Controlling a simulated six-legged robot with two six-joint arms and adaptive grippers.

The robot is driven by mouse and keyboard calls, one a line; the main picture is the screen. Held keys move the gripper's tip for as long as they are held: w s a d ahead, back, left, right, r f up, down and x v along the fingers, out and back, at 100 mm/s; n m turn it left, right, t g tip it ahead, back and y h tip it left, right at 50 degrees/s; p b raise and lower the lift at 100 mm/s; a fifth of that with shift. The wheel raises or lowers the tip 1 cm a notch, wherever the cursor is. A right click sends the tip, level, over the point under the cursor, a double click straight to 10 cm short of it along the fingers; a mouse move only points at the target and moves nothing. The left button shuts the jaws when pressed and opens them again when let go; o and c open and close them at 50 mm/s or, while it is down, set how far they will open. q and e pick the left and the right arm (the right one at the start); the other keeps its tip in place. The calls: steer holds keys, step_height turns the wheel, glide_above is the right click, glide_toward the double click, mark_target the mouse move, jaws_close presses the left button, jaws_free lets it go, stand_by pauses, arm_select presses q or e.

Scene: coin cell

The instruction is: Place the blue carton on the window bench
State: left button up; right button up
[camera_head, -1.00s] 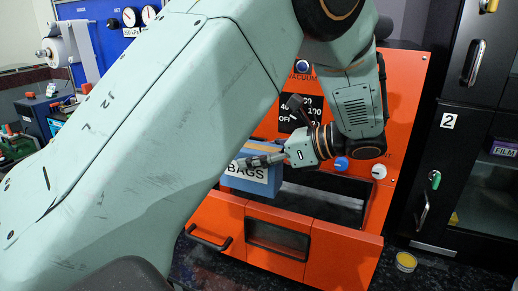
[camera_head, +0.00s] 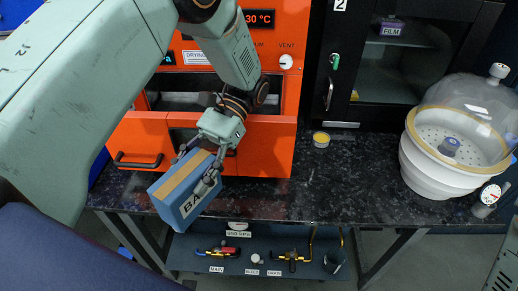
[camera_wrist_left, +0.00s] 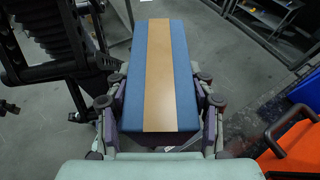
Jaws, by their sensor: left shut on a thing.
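In the left wrist view the carton (camera_wrist_left: 160,75) sits between the two fingers (camera_wrist_left: 160,107), pointing away from the wrist. The floor shows beyond it. My right gripper is not in view. I cannot tell which surface is the window bench.
The orange oven (camera_head: 270,150) stands behind the carton. The speckled dark bench (camera_head: 330,190) is clear between a small yellow-topped tin (camera_head: 321,139) and its front edge. A domed white desiccator (camera_head: 430,168) stands at right. A valve panel (camera_head: 262,262) lies below the bench.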

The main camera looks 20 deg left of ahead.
arm_select(q)
steer(key=w+d+n+t+h, duration=0.3)
steer(key=d+n+t+h, duration=0.3)
steer(key=d+n+h, duration=0.6)
steer(key=w+a+r+n+t+h, duration=0.1)
steer(key=w+n+t+h, duration=0.15)
steer(key=n+t, duration=0.35)
steer(key=w+a+n+t+h, duration=0.1)
steer(key=w+a+n+t, duration=0.15)
steer(key=n+t, duration=0.35)
step_height(320, 180, down, 13)
steer(key=n+t+y+b, duration=0.1)
steer(key=n+t+b, duration=0.2)
steer(key=b, duration=0.8)
steer(key=shift+a+y+b, duration=0.2)
steer(key=shift+y+b, duration=0.1)
steer(key=shift+y, duration=0.05)
